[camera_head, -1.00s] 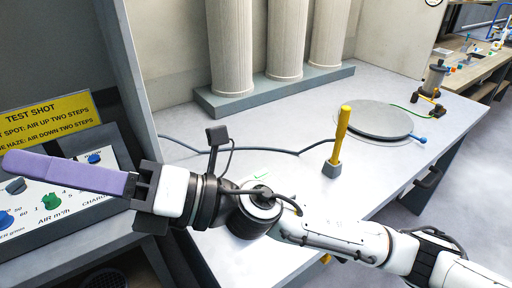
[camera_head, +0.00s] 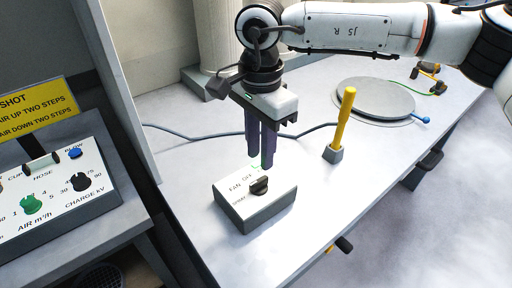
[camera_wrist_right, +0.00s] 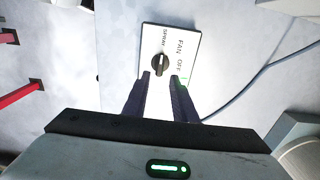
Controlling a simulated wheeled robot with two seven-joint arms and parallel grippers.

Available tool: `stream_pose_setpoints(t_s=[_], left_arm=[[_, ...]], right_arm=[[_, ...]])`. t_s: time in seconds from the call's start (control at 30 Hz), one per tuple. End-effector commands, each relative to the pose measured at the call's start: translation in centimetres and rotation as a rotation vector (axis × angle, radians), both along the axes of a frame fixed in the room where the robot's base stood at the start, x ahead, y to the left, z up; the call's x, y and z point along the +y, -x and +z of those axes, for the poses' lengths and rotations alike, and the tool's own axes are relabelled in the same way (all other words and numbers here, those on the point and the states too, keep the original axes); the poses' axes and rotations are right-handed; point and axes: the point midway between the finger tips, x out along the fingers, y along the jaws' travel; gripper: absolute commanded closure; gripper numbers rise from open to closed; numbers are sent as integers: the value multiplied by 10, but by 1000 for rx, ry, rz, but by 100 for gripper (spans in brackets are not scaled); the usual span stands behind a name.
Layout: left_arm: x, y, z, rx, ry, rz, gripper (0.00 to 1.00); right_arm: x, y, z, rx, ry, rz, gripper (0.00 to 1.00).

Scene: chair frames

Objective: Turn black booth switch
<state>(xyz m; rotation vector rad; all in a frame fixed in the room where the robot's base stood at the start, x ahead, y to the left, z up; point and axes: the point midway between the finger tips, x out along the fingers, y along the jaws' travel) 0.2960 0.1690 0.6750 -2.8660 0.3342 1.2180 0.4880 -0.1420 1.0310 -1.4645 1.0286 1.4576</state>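The black booth switch (camera_head: 260,185) is a small knob on top of a white and grey box (camera_head: 255,208) marked FAN, OFF and SPRAY, on the table. In the right wrist view the knob (camera_wrist_right: 160,64) shows just beyond the fingertips, across the gap between them. My right gripper (camera_head: 261,161) points down with its purple fingers over the box, a little above the knob. Its fingers (camera_wrist_right: 160,78) stand apart with nothing held between them. A small green mark shows near OFF. My left gripper is not in view.
A yellow handle in a grey holder (camera_head: 340,128) stands right of the box. A round grey turntable (camera_head: 375,98) is behind it. A blue cable crosses the table behind the gripper. A panel with coloured knobs (camera_head: 55,190) and a partition are at left.

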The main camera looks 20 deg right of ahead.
Motion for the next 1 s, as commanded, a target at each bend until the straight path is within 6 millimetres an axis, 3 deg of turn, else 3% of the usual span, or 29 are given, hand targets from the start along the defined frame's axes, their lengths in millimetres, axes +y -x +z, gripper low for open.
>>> stream_pose_setpoints(t_s=[0.5, 0.73, 0.87, 1.0], left_arm=[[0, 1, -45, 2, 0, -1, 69], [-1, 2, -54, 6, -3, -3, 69], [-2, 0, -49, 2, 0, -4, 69], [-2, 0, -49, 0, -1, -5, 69]], right_arm=[[2, 1, -67, 2, -5, 1, 75], [2, 1, -78, 1, -6, 0, 75], [2, 1, -75, 1, -5, 0, 97], [2, 1, -75, 1, -6, -4, 100]])
